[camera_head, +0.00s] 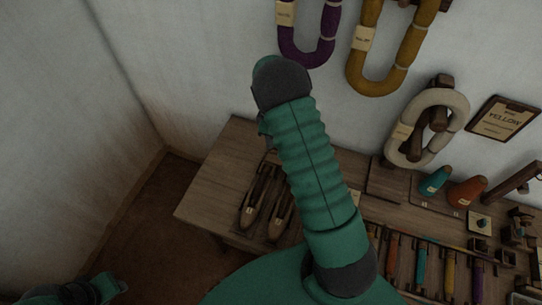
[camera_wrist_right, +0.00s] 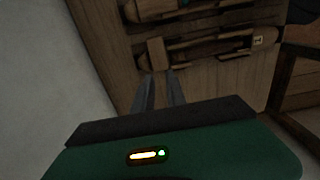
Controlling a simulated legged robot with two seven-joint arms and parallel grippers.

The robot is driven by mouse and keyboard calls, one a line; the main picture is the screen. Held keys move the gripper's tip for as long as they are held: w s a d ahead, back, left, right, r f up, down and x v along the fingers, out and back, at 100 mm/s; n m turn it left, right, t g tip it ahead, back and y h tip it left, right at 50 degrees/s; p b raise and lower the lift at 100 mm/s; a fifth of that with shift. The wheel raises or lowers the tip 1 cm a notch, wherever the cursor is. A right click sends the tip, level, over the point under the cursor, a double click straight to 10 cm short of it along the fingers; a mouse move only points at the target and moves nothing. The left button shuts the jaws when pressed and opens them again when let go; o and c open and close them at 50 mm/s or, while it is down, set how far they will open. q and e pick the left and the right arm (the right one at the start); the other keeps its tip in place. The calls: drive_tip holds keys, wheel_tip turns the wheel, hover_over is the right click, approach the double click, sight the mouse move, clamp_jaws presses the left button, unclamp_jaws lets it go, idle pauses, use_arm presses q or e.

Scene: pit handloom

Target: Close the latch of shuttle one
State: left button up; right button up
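Shuttle one (camera_wrist_right: 215,44), a long dark wooden shuttle with a pale tag marked 1, lies on the table in the right wrist view. A small wooden block (camera_wrist_right: 156,54), seemingly its latch, stands up near its left end, raised from the body. My right gripper (camera_wrist_right: 160,78) points at this block, its two grey fingers slightly apart. The fingertips are just short of the block or at it; contact is unclear. In the head view two shuttles (camera_head: 254,202) lie at the table's left end, partly behind my right arm, which hides the right fingers. Only a piece of my left arm shows, lower left.
A second shuttle (camera_wrist_right: 190,8) lies parallel beyond shuttle one. The wooden table (camera_head: 213,190) holds cones (camera_head: 466,192) and a row of coloured bobbins (camera_head: 420,268) at right. Yarn hanks (camera_head: 383,80) hang on the wall behind. Open floor lies left of the table.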

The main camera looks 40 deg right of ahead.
sight(271, 158)
drive_tip(key=f, duration=1.1)
drive_tip(key=shift+d, duration=0.2)
drive_tip(key=shift+w+a, duration=0.1)
drive_tip(key=shift+a, duration=0.05)
drive_tip(key=shift+c, duration=0.7)
clamp_jaws()
